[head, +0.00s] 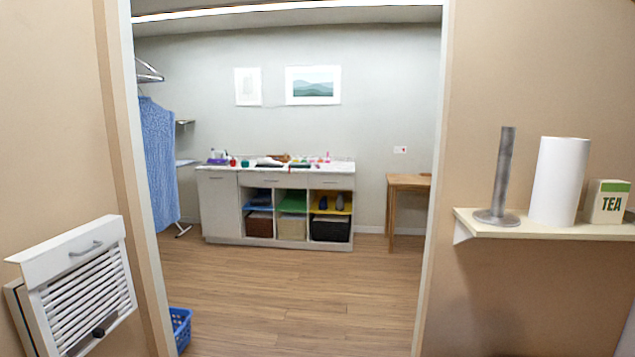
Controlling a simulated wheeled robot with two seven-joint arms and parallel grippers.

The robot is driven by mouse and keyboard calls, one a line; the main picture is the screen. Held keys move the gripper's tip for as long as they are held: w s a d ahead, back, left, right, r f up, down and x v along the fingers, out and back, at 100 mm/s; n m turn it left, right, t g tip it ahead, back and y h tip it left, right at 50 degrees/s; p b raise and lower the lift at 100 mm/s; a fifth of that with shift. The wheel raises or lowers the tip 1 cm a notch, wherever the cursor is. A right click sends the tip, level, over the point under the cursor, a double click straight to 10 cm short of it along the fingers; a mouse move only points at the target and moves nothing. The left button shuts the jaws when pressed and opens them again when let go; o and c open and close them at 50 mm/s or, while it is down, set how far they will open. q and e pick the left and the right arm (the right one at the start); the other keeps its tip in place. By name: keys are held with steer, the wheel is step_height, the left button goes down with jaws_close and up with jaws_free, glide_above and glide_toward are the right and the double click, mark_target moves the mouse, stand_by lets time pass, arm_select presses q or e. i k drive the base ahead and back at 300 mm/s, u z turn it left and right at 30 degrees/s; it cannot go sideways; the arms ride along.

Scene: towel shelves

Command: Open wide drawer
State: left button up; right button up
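A low white cabinet (221,216) stands against the far wall, seen through a doorway. Its top row has a wider middle drawer front (271,181), a right drawer front (331,183) and a left front (217,179) above a tall panel. All these fronts look flush and shut. Neither of my grippers is in view.
The wooden floor (290,285) is clear up to the cabinet. A blue basket (180,328) stands just inside the doorway at left. A wooden table (408,182) is at right. A near-right shelf (545,230) holds a paper roll (559,183), grey stand (503,180) and tea box (607,202).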

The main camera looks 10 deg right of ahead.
mark_target(251, 180)
steer(key=i, duration=3.75)
steer(key=z, duration=0.3)
steer(key=i, duration=2.3)
steer(key=z, duration=0.2)
